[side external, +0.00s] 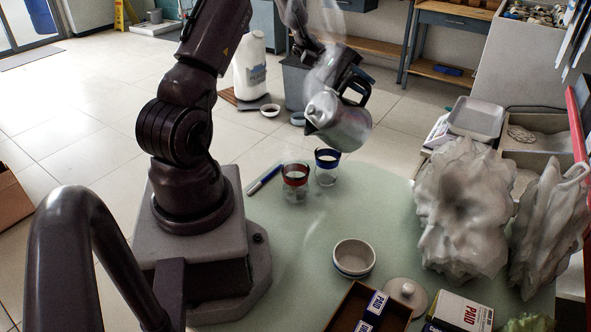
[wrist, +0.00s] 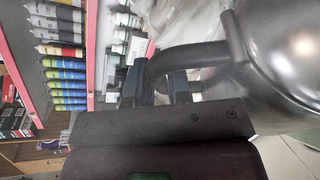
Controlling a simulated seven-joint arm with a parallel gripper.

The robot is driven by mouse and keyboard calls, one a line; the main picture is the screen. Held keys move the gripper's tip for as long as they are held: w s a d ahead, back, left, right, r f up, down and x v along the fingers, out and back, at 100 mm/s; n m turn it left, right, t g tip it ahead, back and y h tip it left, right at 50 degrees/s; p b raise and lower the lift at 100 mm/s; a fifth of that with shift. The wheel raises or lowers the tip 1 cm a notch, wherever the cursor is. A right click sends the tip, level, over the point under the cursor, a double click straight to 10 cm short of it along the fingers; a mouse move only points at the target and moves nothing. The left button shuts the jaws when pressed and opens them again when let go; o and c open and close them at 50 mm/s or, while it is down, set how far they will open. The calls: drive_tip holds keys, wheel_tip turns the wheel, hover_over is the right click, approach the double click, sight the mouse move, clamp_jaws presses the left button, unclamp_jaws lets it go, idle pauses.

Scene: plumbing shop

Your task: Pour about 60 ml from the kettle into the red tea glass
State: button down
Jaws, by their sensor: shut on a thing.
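The silver kettle (side external: 340,122) is in the air above the far side of the round table, with its spout toward the left. It looks somewhat tilted. My gripper (side external: 354,86) is shut on its dark handle; the wrist view shows my fingers (wrist: 158,85) around the handle (wrist: 200,54) beside the kettle body (wrist: 285,45). The red tea glass (side external: 295,186) stands upright on the table, below and left of the spout. I see no clear stream of liquid. The fill level in the glass is hard to tell.
A blue-banded glass (side external: 327,168) stands right beside the red one, below the kettle. A blue marker (side external: 264,179) lies left of them. A white bowl (side external: 354,258), a lid (side external: 406,292) and a brown tray (side external: 345,310) are nearer. Large pale lumpy shapes (side external: 462,205) stand at the right.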

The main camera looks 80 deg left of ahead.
drive_tip(key=shift+w+a+f+n+g, duration=0.2)
drive_tip(key=shift+w+f+n+g, duration=0.1)
drive_tip(key=shift+w+n, duration=0.25)
idle(0.9)
